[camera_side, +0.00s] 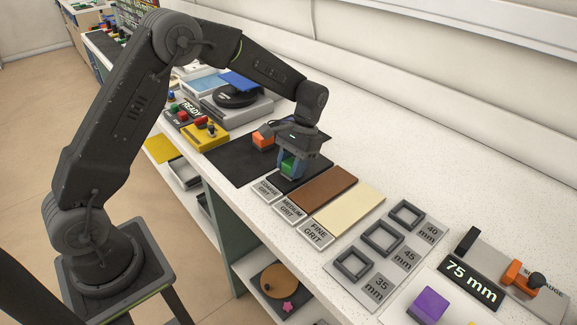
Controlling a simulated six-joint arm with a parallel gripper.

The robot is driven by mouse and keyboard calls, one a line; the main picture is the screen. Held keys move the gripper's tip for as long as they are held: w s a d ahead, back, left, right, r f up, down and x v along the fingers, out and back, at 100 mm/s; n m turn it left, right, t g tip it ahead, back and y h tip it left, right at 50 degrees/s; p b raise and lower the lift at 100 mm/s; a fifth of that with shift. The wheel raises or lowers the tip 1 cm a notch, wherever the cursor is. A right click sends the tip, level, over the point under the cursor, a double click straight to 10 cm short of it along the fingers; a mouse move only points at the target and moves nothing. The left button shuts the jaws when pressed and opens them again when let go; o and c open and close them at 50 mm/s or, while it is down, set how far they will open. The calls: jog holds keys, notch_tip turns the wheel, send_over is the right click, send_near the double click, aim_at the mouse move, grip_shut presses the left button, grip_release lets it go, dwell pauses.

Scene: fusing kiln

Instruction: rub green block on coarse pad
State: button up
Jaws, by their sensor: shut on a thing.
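My gripper (291,168) points down and is shut on the green block (290,166). The block sits between the fingers, low over the coarse pad (310,181), the dark strip behind the "COARSE GRIT" label. The fingers hide parts of the block and the pad. I cannot tell whether the block's underside touches the pad.
The brown medium pad (324,187) and cream fine pad (350,207) lie to the right. An orange block (263,142) stands on the black mat (232,158) just left of my gripper. Square frames (382,238) stand further right. The counter behind the pads is clear.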

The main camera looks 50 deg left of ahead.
aim_at(310, 164)
jog(key=shift+w+f, duration=0.1)
jog(key=shift+w, duration=3.75)
jog(key=shift+s, duration=4.55)
jog(key=shift+w, duration=4.55)
jog(key=shift+s, duration=3.45)
jog(key=shift+w+r, duration=0.1)
jog(key=shift+r, duration=3.55)
